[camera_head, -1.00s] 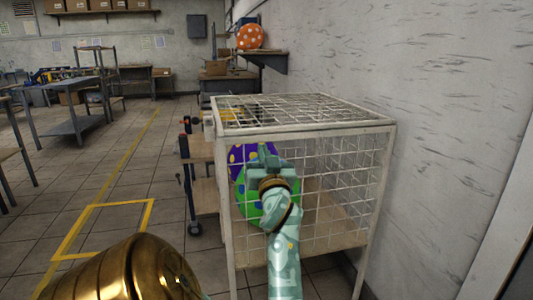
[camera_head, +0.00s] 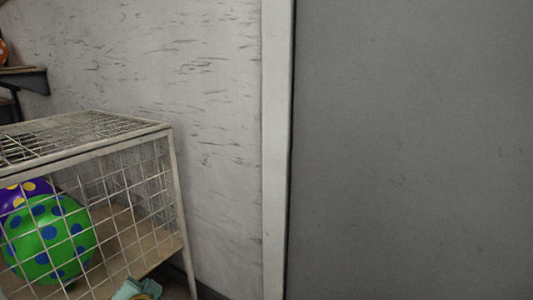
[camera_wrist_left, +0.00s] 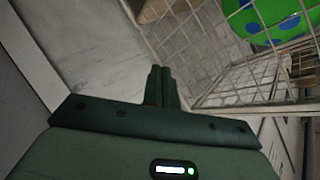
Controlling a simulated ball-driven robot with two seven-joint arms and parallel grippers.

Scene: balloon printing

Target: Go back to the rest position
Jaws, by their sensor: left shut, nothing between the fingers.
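In the head view a green ball-like balloon with blue dots (camera_head: 50,240) sits inside a white wire cage (camera_head: 172,185) at the left. A purple one with yellow dots (camera_head: 38,187) is partly hidden behind it. The green balloon (camera_wrist_left: 270,22) shows behind the mesh at the top right, apart from the fingers. My right gripper is not in view.
A pale, streaked wall (camera_head: 210,130) stands behind and right of the cage. A white post (camera_head: 277,150) and a large grey panel (camera_head: 410,150) fill the right side. An orange balloon (camera_head: 2,52) above a dark shelf (camera_head: 25,80) shows at the far left.

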